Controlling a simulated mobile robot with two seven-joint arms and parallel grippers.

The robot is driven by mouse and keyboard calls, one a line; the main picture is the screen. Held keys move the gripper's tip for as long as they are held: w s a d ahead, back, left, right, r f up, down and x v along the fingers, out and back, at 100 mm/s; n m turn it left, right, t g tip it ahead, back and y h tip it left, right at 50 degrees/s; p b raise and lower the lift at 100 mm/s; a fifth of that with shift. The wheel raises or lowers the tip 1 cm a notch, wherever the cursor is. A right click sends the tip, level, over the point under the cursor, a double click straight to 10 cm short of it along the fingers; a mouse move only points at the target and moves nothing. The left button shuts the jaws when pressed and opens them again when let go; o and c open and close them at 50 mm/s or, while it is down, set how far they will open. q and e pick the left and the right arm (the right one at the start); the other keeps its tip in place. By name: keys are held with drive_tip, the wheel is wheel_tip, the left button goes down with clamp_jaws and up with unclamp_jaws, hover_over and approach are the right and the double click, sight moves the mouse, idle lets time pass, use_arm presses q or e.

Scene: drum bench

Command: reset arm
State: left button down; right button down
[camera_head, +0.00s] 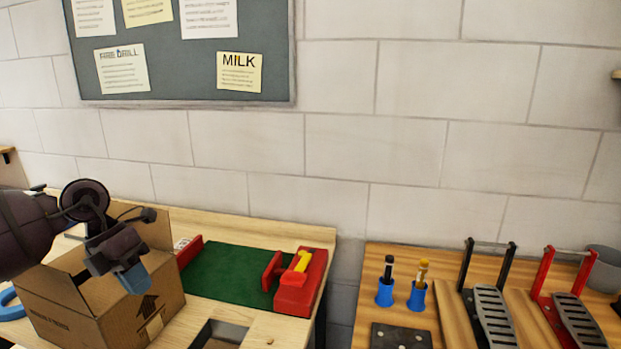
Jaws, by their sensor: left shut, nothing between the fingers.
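My left arm comes in from the left edge. Its gripper (132,278) is shut and empty, with blue fingertips pointing down. In the picture it is in front of the open cardboard box (62,319) on the light wooden table; I cannot tell whether the fingertips are inside the box or above it. My right gripper is not in view.
A green mat (228,275) with red blocks and a red-and-yellow piece (303,279) lies right of the box. A second table (388,258) beyond a gap holds two blue cups (384,292) with drivers and pedals (495,315). A pinboard (185,80) hangs on the wall.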

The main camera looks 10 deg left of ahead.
use_arm(q)
drive_tip(key=s+d+f+n+t+h, duration=0.1)
drive_tip(key=d+f+n+t+h, duration=0.4)
drive_tip(key=d+n+h, duration=0.15)
drive_tip(key=s+d+f+n+t+h, duration=0.1)
drive_tip(key=d+f+n+t+h, duration=0.4)
drive_tip(key=d, duration=0.3)
drive_tip(key=s+a+f+n+y, duration=0.1)
drive_tip(key=s+f+n+y, duration=0.4)
drive_tip(key=f+n, duration=0.2)
drive_tip(key=s+a+f+n+t+y, duration=0.1)
drive_tip(key=s+f+n+y, duration=0.3)
drive_tip(key=f+n+y, duration=0.2)
drive_tip(key=s+a+f+n+y, duration=0.2)
drive_tip(key=s+f+n+y, duration=0.3)
drive_tip(key=f+n, duration=0.4)
drive_tip(key=n, duration=0.4)
drive_tip(key=shift+s+f+t, duration=0.25)
drive_tip(key=shift+s+t, duration=0.05)
drive_tip(key=shift+t, duration=0.1)
drive_tip(key=shift+y, duration=0.25)
